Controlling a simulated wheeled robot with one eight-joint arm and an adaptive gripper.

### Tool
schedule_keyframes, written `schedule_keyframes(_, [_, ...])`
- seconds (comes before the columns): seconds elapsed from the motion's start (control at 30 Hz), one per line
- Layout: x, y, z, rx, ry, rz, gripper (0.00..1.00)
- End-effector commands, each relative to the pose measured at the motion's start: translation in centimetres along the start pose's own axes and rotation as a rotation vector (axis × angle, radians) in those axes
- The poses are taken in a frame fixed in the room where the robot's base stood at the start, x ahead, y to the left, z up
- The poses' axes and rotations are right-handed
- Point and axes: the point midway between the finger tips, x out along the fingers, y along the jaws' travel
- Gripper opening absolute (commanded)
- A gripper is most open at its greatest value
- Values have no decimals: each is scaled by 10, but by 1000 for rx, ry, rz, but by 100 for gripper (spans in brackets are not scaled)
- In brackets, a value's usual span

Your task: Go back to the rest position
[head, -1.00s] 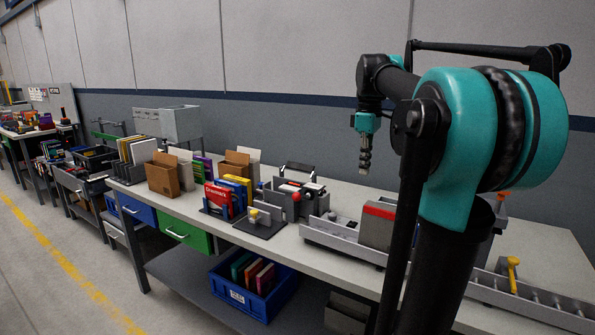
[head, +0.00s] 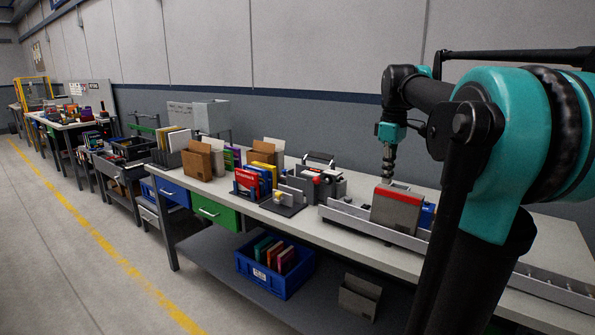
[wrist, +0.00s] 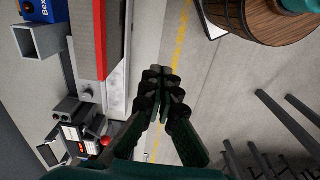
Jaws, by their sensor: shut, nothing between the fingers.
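My gripper (head: 388,167) hangs downward at the end of my teal and black arm. In the head view its tip shows just above the grey box with a red stripe (head: 397,210), over the workbench (head: 330,194); the gap cannot be judged. In the wrist view the dark fingers (wrist: 163,88) are together with nothing between them. Behind them is the grey floor with its yellow line, and the red-striped box (wrist: 88,40) shows at upper left.
A blue crate (head: 274,267) sits on the lower shelf. The floor (head: 60,240) at left is clear. A wooden barrel (wrist: 262,18) shows in the wrist view.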

Motion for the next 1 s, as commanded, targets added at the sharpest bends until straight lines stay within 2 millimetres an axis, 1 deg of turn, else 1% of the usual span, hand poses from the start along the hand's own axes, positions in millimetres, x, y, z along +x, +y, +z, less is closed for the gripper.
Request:
schedule_keyframes(0.17, [28,-8,-1,64,15,21,0])
schedule_keyframes(0.27, [48,-15,-1,114,29,37,0])
schedule_keyframes(0.37, [73,-24,0,176,46,54,0])
schedule_keyframes(0.47, [104,-37,3,252,69,74,0])
schedule_keyframes(0.57, [145,-58,9,355,104,98,0])
schedule_keyframes(0.6, [165,-69,13,403,122,107,0])
schedule_keyframes(0.67, [194,-87,20,480,151,120,0])
schedule_keyframes(0.7, [212,-100,26,530,173,128,0])
schedule_keyframes(0.8, [254,-131,41,650,223,141,0])
schedule_keyframes(0.9, [286,-158,56,747,269,146,0])
schedule_keyframes(1.0, [306,-178,68,817,302,147,0])
